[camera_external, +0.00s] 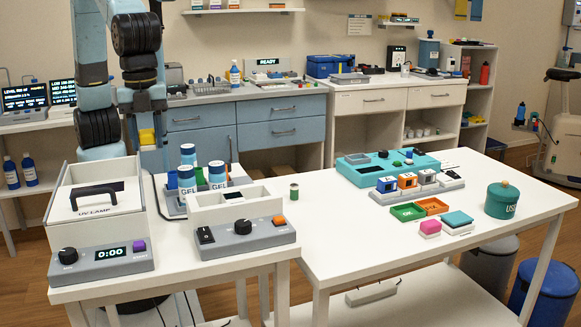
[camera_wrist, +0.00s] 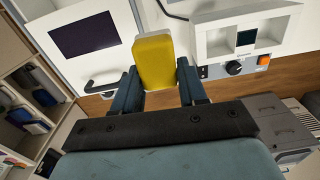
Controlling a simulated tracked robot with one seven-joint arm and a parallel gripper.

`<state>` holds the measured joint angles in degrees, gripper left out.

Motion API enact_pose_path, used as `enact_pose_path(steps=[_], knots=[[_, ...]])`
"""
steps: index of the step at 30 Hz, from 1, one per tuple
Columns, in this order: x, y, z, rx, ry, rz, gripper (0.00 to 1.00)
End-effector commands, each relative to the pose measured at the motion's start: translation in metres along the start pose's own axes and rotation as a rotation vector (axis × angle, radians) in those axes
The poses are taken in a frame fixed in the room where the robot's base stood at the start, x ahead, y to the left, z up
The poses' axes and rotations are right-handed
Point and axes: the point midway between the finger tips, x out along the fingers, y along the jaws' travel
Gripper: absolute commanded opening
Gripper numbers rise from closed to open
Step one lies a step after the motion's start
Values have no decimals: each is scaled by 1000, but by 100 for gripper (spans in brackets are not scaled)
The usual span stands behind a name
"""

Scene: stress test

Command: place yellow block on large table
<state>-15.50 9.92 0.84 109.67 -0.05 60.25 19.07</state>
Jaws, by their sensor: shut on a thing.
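The yellow block (camera_wrist: 153,52) is between the two fingers of my gripper (camera_wrist: 157,72) in the wrist view, and my gripper is shut on it. In the external view the yellow block (camera_external: 146,137) shows small below my gripper (camera_external: 148,125), behind the white lamp box at the left. The lower part of the block there is partly hidden. The large white table (camera_external: 345,243) stands at the right, with its left and front parts bare. My gripper is to the left of that table and not over it.
A UV-lamp box (camera_external: 100,202) and a white device (camera_external: 240,215) stand on the left table. A rack with gel bottles (camera_external: 217,172) is behind them. A green spool (camera_external: 294,191), colored trays (camera_external: 407,212), a pink block (camera_external: 430,228) and a green canister (camera_external: 502,200) are on the large table.

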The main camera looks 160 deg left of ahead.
Motion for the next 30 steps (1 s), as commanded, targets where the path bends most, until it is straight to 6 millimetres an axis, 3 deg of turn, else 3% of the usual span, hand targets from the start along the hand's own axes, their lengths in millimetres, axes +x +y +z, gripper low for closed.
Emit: enact_pose_path(steps=[8, 17, 30], knots=[[2, -53, -7, 218, -10, -5, 12], [1, -129, -8, 539, -18, -6, 12], [2, -248, 17, 1010, -18, 2, 12]])
